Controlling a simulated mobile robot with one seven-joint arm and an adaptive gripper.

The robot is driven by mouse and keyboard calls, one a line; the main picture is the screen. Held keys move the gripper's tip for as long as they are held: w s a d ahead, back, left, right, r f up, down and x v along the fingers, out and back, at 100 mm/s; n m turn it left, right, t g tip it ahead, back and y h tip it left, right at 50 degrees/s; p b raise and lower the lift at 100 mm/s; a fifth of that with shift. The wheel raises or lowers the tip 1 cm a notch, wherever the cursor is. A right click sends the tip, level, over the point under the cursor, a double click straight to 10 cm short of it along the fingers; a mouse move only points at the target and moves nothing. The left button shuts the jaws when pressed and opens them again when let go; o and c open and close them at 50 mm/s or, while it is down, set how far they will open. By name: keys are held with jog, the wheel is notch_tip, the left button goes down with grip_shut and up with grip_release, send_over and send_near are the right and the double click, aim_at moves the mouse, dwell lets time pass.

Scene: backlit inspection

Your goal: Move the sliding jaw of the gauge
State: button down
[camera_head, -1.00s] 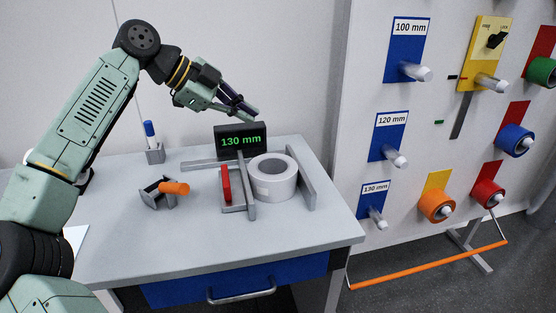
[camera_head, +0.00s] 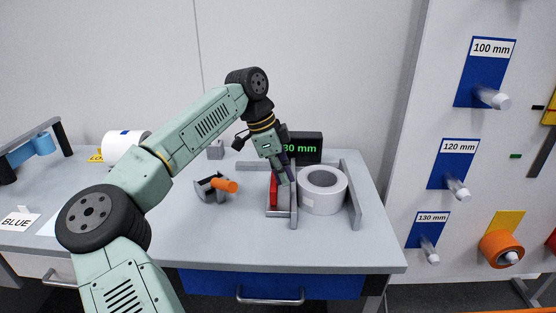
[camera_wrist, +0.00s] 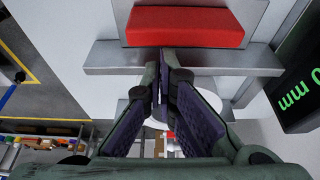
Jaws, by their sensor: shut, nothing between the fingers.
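The gauge's sliding jaw (camera_head: 294,208) is a grey bar with a red handle (camera_head: 273,190) on its left. In the wrist view the red handle (camera_wrist: 185,26) lies across the top, with the grey jaw bar (camera_wrist: 225,59) below it. A white roll (camera_head: 335,203) stands between this jaw and the fixed grey jaw (camera_head: 353,200); I cannot tell if they touch. The gauge's display (camera_head: 302,148) is partly covered by my arm; "30 mm" shows. My gripper (camera_head: 287,181) is shut and empty, pointing down at the jaw bar beside the red handle. Contact is unclear.
A grey holder with an orange cylinder (camera_head: 223,184) sits left of the gauge. A white roll (camera_head: 125,146) lies farther left behind my arm. A panel with pegs and labelled blue plates (camera_head: 453,163) stands right of the table. The table front (camera_head: 230,240) is clear.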

jog(key=shift+d+f, duration=0.25)
jog(key=shift+f, duration=0.35)
jog(key=a+p, duration=0.1)
jog(key=a, duration=0.6)
jog(key=shift+a, duration=0.3)
jog(key=shift+a+p, duration=0.1)
jog(key=shift+p, duration=0.2)
